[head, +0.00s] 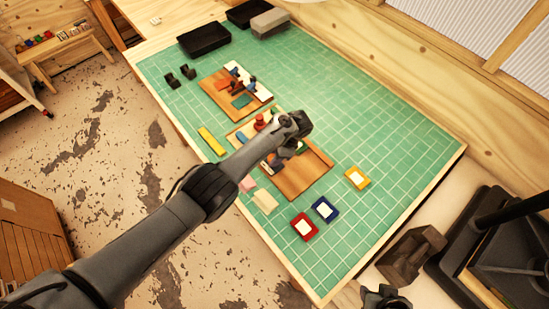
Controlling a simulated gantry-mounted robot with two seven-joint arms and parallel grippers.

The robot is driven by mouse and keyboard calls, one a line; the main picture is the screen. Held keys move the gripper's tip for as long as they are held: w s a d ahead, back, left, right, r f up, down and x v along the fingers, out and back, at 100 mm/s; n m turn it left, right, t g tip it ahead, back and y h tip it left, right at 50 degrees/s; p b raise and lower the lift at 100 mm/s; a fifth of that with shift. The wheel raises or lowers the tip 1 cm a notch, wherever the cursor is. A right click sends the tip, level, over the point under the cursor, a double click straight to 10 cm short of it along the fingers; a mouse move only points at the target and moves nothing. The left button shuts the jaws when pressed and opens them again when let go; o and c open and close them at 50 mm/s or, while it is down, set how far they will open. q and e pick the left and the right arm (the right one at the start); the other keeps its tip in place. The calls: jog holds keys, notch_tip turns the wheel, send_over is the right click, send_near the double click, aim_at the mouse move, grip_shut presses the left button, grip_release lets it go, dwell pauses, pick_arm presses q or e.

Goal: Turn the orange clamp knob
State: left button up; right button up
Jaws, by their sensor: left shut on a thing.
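My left arm reaches in from the lower left to a wooden board (308,178) on the green mat. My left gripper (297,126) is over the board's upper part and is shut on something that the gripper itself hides. Some dark and green parts beneath the wrist are largely covered by my arm. A dark part at the bottom edge looks like my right gripper (385,298); its jaws are not clear.
A second board (222,88) with coloured parts lies beyond. A yellow bar (212,141) is near the left edge. A black tray (204,40) is at the back. The mat's right side is clear.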

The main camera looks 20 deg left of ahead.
pick_arm(q)
jog(key=shift+n+g+b, duration=0.4)
jog(key=shift+n+b, duration=0.2)
jog(key=shift+n, duration=0.5)
jog(key=o, duration=1.1)
jog(key=shift+c, duration=0.2)
jog(key=shift+h, duration=0.3)
jog(key=shift+w+d+r, duration=0.15)
jog(key=shift+w+r, duration=0.05)
jog(key=shift+r, duration=0.45)
jog(key=p+v, duration=0.1)
jog(key=v, duration=0.8)
jog(key=shift+r+p, duration=0.2)
jog(key=shift+p, duration=0.15)
